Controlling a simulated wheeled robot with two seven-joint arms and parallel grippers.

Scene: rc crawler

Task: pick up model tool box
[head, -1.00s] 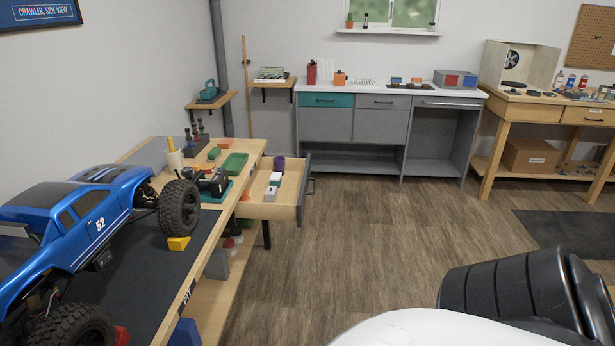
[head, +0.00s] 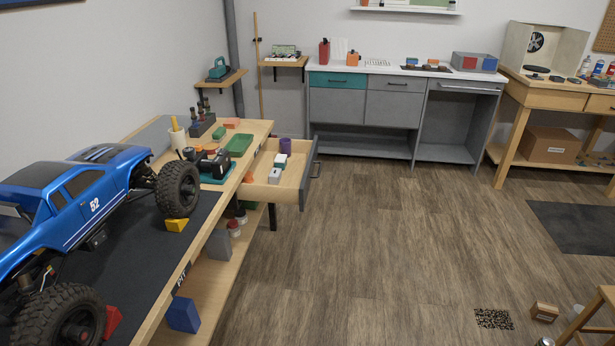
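I cannot tell for sure which thing is the model tool box. A small teal box-like thing with a handle (head: 218,70) sits on the left wall shelf. Neither of my grippers is in view.
A blue crawler (head: 75,205) stands on the left bench's dark mat (head: 150,275). The drawer juts into the room. A grey counter (head: 390,125) stands at the back. A wooden stool (head: 598,315) and small box (head: 544,311) are at lower right. The middle floor is clear.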

